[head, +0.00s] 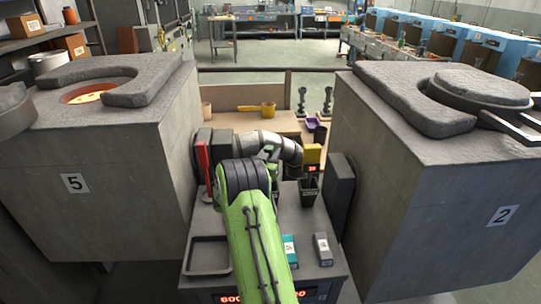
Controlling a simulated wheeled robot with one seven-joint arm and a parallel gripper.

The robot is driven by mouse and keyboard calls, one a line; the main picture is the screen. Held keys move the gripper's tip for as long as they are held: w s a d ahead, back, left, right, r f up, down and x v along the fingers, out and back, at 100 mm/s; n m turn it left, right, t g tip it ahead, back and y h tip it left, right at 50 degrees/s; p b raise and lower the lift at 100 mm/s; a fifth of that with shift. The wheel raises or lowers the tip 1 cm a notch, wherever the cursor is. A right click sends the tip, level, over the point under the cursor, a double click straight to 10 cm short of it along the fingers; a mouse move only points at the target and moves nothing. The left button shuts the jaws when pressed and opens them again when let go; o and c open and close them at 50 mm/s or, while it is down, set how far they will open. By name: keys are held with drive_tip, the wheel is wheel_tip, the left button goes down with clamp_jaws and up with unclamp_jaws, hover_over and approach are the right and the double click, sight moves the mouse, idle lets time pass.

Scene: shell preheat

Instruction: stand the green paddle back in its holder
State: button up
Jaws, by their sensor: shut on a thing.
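My green and grey arm reaches in over the bench between the two furnaces. The end of my arm with my gripper (272,157) is partly hidden behind my own arm. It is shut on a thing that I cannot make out. I cannot pick out the green paddle as a separate thing. A red upright paddle-like piece (202,165) stands at the left of the bench. A small dark open container (308,192) stands right of my arm. I cannot tell whether it is the paddle's holder.
Grey furnaces 5 (140,150) and 2 (420,160) wall in both sides. A yellow block with a red display (312,155) stands right of my arm. A tray (190,257), teal box (290,250) and grey box (323,248) lie in front. A wooden shelf (235,95) is behind.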

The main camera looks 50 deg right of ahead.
drive_tip(key=o, duration=1)
drive_tip(key=shift+o, duration=0.2)
drive_tip(key=s+a+r+n+y+b, duration=0.1)
drive_tip(key=s+a+n+y, duration=0.3)
drive_tip(key=a, duration=1.2)
drive_tip(key=s+a+r+n+y+b, duration=0.1)
drive_tip(key=s+a+n+y, duration=0.4)
drive_tip(key=s+a, duration=0.6)
drive_tip(key=s+a+n+y+b, duration=0.2)
drive_tip(key=s+a+n+y, duration=0.3)
drive_tip(key=a, duration=1.5)
drive_tip(key=s+y, duration=0.2)
drive_tip(key=y, duration=0.1)
drive_tip(key=shift+s+a+r, duration=0.25)
drive_tip(key=shift+a+r, duration=0.15)
